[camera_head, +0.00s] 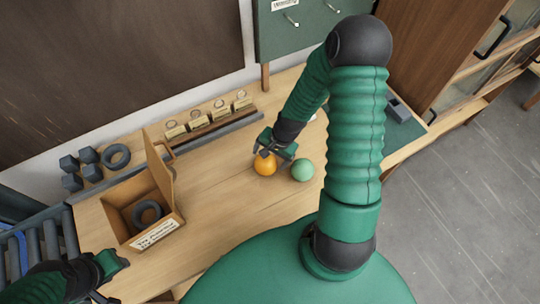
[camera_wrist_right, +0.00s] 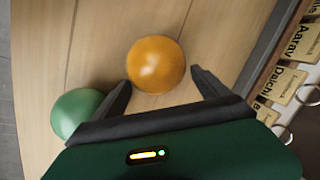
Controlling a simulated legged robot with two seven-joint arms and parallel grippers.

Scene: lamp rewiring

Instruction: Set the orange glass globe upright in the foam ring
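The orange glass globe (camera_head: 265,165) rests on the wooden table, with a green globe (camera_head: 302,170) just to its right. My right gripper (camera_head: 272,155) is at the orange globe. In the right wrist view the orange globe (camera_wrist_right: 156,62) lies between and just beyond the open fingertips (camera_wrist_right: 160,90), with visible gaps on both sides. The green globe (camera_wrist_right: 75,113) is outside the left finger there. A dark ring (camera_head: 147,213) lies in an open cardboard box, and another dark ring (camera_head: 116,156) lies behind the box. I cannot tell which is the foam ring. My left gripper (camera_head: 108,280) is at the lower left, partly cut off.
The labelled box (camera_head: 176,222) has a raised flap. A wooden rack with name tags (camera_head: 210,127) runs along the back. The table between box and globes is clear. A green cabinet (camera_head: 300,25) stands behind.

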